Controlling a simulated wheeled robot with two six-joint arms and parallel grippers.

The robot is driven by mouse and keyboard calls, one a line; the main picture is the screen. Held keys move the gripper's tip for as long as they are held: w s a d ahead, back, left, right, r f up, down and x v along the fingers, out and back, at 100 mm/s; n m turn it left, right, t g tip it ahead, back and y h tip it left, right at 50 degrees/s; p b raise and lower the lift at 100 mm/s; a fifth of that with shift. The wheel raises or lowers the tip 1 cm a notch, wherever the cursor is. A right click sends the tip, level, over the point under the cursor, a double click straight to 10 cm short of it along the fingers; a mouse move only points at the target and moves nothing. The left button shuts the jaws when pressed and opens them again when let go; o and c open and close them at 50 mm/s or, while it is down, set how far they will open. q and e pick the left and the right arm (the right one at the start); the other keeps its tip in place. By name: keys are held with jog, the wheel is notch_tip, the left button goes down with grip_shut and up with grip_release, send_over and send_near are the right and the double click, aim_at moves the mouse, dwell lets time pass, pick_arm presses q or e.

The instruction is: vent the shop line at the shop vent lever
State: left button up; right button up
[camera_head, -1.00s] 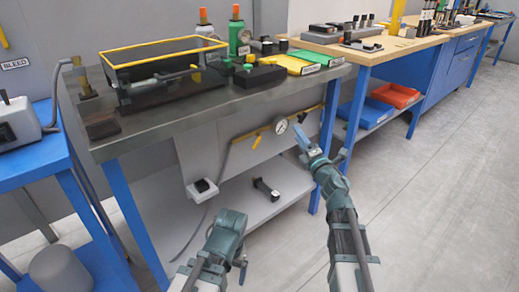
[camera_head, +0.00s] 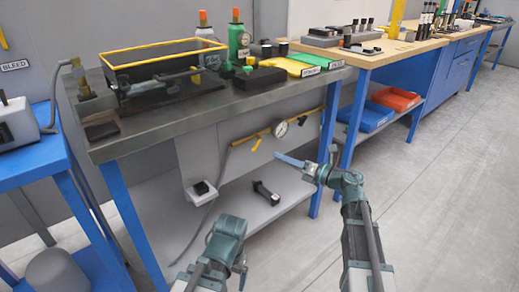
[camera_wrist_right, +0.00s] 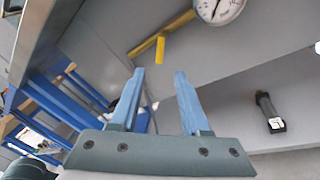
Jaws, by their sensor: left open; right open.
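A yellow pipe (camera_head: 240,139) with a round white dial gauge (camera_head: 279,128) runs along the grey panel under the dark-topped bench. A short yellow lever (camera_head: 256,144) hangs from the pipe, left of the gauge. In the right wrist view the lever (camera_wrist_right: 160,48) shows just beyond the fingertips, between them, with the gauge (camera_wrist_right: 219,9) to the upper right. My right gripper (camera_wrist_right: 159,74) is open and empty, its blue fingers apart; in the head view it (camera_head: 279,157) points left, just right of and below the lever. My left gripper (camera_head: 238,264) is low in front of the bench, its fingers mostly hidden.
The bench edge (camera_head: 200,121) overhangs the pipe. A small dark-handled part (camera_head: 266,193) and a black-and-white box (camera_head: 201,190) are below the pipe. A blue leg (camera_head: 326,150) stands right of the gauge. Open floor (camera_head: 440,190) lies to the right.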

jog(key=x, duration=1)
jog(key=shift+c, duration=0.3)
grip_shut()
